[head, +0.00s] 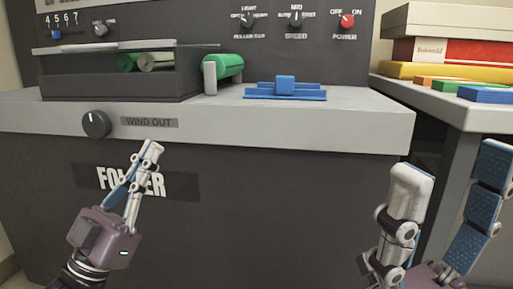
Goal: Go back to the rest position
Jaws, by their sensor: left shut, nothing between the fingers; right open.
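My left gripper (152,149) is shut and empty. It is in front of the dark machine front, below the WIND OUT knob (96,124) and over part of the white panel lettering. My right gripper (452,165) is open and empty at the lower right, its two fingers wide apart. It is in front of the gap between the machine and the side table. The laminator (280,190) fills most of the head view. Neither gripper visibly holds anything. The rest position itself is not marked in the view.
The laminator's light ledge (330,122) carries a blue sliding piece (285,90) and green rollers (222,67). Control knobs, including a red POWER knob (346,21), are above. At right, a side table (440,106) holds stacked boxes (450,50) and small coloured pieces.

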